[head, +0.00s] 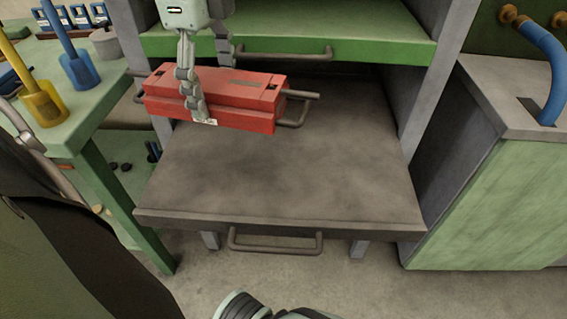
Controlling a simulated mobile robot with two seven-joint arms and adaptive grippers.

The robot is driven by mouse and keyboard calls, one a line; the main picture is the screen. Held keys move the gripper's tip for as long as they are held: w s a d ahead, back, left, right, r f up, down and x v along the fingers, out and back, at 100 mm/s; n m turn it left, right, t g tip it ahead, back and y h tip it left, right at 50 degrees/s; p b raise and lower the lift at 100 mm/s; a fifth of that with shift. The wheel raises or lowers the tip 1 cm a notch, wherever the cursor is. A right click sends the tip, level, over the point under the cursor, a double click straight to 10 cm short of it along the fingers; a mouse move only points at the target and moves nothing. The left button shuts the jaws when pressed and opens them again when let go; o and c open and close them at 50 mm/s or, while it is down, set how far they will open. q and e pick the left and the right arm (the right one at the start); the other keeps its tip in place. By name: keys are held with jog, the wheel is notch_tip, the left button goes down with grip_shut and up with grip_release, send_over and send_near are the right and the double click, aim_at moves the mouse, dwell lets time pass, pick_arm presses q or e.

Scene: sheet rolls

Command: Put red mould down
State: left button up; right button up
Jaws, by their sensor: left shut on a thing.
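The red mould (238,98) is a red block with metal handles at its ends, at the upper left of the head view. My left gripper (197,100) reaches down from above and is shut on the mould, with one finger across its near face. The mould is over the back left of a grey pulled-out shelf (280,180). I cannot tell whether its underside touches the shelf. A part of my other arm may show at the bottom edge, but its gripper fingers are not visible.
A green shelf (370,42) with a grey handle is above and behind. A green table (90,110) with blue and yellow tools stands left. A grey-topped green cabinet (500,180) stands right. The front of the grey shelf is clear.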

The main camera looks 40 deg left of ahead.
pick_arm(q)
jog(key=a+f+b, duration=0.1)
jog(key=a+f, duration=0.2)
jog(key=f, duration=0.1)
jog(key=a+f+n+b, duration=0.1)
jog(key=a+f, duration=0.1)
jog(key=f, duration=0.3)
jog(key=a+f+n+b, duration=0.1)
jog(key=a+f, duration=0.2)
jog(key=f, duration=0.1)
jog(key=shift+s+a+f, duration=0.15)
jog(key=shift+s+a, duration=0.15)
jog(key=shift+s, duration=0.1)
jog(key=shift+s+a+f, duration=0.1)
jog(key=shift+a+f, duration=0.1)
jog(key=shift+f, duration=0.45)
jog(key=p, duration=0.2)
send_over(281, 169)
jog(key=shift+f+b, duration=0.25)
jog(key=shift+b, duration=0.05)
notch_tip(281, 169, down, 3)
jog(key=shift+r, duration=0.15)
pick_arm(e)
notch_tip(281, 169, up, 8)
jog(key=w, duration=0.1)
jog(key=shift+w+t, duration=0.2)
jog(key=shift+t, duration=0.1)
jog(key=shift+a, duration=0.1)
